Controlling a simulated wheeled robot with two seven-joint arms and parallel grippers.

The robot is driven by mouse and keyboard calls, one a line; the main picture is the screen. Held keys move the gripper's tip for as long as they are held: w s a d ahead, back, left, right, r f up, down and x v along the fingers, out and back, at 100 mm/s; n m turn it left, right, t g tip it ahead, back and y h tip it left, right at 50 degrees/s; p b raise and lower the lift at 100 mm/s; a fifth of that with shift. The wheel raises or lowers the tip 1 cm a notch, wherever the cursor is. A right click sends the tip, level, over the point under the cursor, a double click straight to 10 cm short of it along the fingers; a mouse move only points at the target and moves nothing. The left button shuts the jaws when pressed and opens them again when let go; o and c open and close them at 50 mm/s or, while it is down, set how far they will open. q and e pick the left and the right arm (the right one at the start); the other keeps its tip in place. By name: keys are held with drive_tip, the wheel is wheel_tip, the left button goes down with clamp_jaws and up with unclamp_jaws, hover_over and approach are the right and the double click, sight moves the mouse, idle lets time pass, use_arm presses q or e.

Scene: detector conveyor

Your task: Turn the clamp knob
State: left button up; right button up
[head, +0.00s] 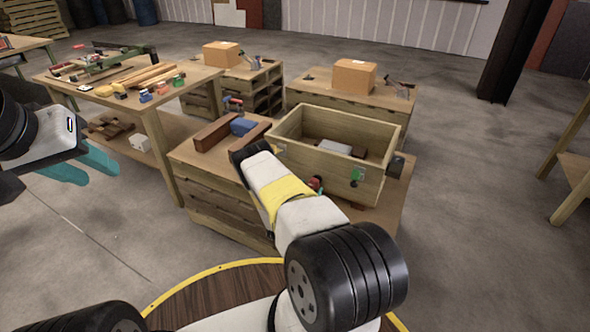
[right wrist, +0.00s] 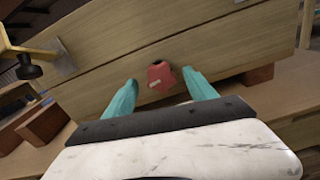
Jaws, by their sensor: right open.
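A red knob (right wrist: 162,76) sits on the side of a wooden box in the right wrist view. It also shows as a small red patch (head: 317,184) beside my right arm in the head view. My right gripper (right wrist: 160,79) is open, with one teal finger on each side of the red knob and a gap to it. Its fingers are hidden behind my arm in the head view. A green knob (head: 356,175) is on the near wall of the wooden box (head: 330,165). My left gripper (head: 101,174) is at the far left, its teal fingers apart and empty.
The box stands on a wooden cabinet (head: 222,198), holding grey and brown blocks. Brown blocks (head: 215,133) and a blue one (head: 243,127) lie beside it. A workbench with tools (head: 150,110) stands at left. Floor (head: 475,220) to the right is clear.

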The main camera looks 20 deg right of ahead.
drive_tip(key=shift+x, duration=1.25)
drive_tip(key=c, duration=1.4)
